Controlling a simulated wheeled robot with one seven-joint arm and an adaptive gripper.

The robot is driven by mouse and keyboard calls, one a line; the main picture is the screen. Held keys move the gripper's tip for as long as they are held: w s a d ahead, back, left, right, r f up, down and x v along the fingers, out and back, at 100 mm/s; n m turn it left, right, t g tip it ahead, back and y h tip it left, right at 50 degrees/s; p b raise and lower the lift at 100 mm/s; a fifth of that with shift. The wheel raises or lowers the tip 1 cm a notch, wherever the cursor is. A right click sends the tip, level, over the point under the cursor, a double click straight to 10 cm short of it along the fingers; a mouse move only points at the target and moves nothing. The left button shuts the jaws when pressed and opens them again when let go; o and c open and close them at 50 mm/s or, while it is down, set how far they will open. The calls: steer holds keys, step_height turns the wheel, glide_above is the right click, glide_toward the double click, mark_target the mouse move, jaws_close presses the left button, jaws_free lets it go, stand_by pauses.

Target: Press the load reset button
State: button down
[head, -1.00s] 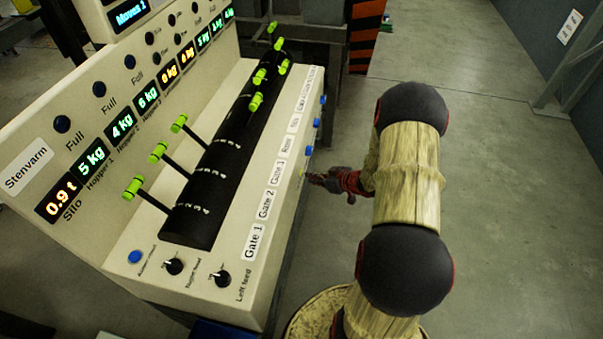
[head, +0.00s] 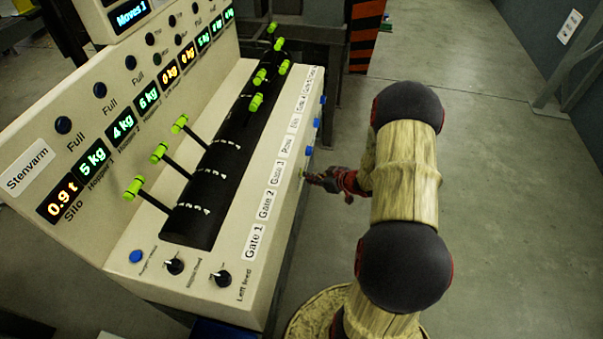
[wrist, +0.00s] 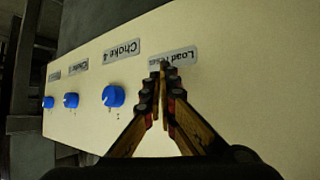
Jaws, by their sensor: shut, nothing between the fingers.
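My gripper (head: 308,177) is shut and empty, at the right side face of the cream control console (head: 283,215). In the wrist view its fingertips (wrist: 163,70) are together in front of the cream panel, over the lower edge of the "Load reset" label (wrist: 178,57). The fingers cover part of this label. I cannot see the load reset button; the fingers seem to hide the place by the label. The tips look very close to the panel, but I cannot tell whether they touch it.
Blue choke knobs (wrist: 113,96) stick out of the same face, left of my fingers in the wrist view. Green-handled levers (head: 159,152) stand on the console top. A display reads "Moves 1" (head: 130,14). Open floor (head: 480,130) lies to the right.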

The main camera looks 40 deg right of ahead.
steer(key=shift+w+a, duration=0.3)
steer(key=shift+w, duration=0.05)
stand_by(0.6)
steer(key=shift+d, duration=0.1)
steer(key=shift+s+d+p, duration=0.5)
steer(key=shift+s+p, duration=0.05)
steer(key=shift+s, duration=0.1)
steer(key=s+d+p, duration=0.2)
steer(key=s+d, duration=0.1)
steer(key=shift+s+d, duration=0.1)
steer(key=shift+s, duration=0.3)
stand_by(0.4)
stand_by(0.6)
